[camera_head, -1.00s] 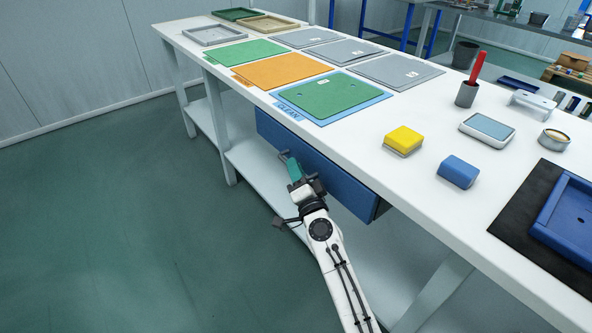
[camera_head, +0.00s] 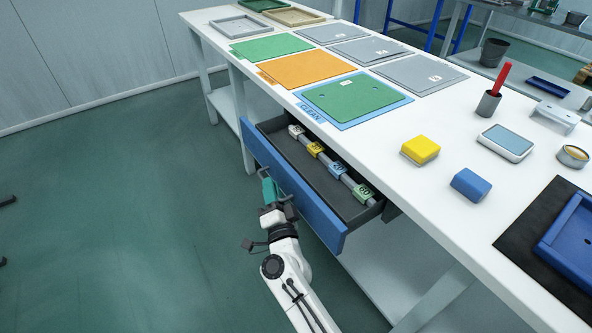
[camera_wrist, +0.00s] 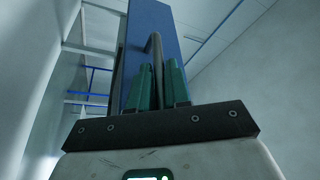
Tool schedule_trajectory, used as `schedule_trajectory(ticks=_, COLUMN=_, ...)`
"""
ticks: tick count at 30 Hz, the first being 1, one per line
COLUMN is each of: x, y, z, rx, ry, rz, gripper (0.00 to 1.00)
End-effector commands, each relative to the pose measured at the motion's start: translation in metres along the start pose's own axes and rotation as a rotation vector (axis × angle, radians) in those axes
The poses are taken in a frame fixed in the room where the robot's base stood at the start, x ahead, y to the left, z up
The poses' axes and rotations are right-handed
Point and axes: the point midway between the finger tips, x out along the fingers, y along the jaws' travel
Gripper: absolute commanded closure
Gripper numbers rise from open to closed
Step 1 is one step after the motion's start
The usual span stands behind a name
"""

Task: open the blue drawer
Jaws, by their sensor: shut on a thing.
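The blue drawer (camera_head: 318,215) under the front edge of the white workbench stands partly pulled out, and its dark interior shows. Inside lies a grey bar with several numbered tags, white, yellow, blue and green. My gripper (camera_head: 267,182) is at the outer face of the drawer front, left of its middle. In the wrist view the blue drawer front (camera_wrist: 150,22) rises ahead, with a grey bar handle (camera_wrist: 153,48) on it. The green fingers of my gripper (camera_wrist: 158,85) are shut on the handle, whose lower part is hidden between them.
The white workbench (camera_head: 400,190) carries green, orange and grey panels, a yellow block (camera_head: 420,150), a blue block (camera_head: 470,184) and a blue tray (camera_head: 575,235) on a black mat (camera_head: 520,228). Open green floor (camera_head: 120,220) lies left of the drawer.

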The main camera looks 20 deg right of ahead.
Motion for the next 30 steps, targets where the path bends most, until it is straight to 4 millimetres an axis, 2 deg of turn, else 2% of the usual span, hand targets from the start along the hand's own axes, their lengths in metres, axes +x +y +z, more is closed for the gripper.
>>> schedule_trajectory(ticks=1, x=-0.005, y=-0.012, z=0.012, rx=-0.001, ry=-0.008, rz=0.0, gripper=1.0)
schedule_trajectory(ticks=3, x=-0.011, y=-0.022, z=0.027, rx=-0.001, ry=-0.006, rz=0.0, gripper=1.0)
schedule_trajectory(ticks=15, x=-0.042, y=-0.072, z=0.105, rx=0.0, ry=-0.004, rz=0.0, gripper=1.0)
schedule_trajectory(ticks=21, x=-0.051, y=-0.088, z=0.128, rx=-0.002, ry=-0.004, rz=0.001, gripper=1.0)
schedule_trajectory(ticks=30, x=-0.057, y=-0.095, z=0.14, rx=-0.002, ry=-0.002, rz=0.003, gripper=1.0)
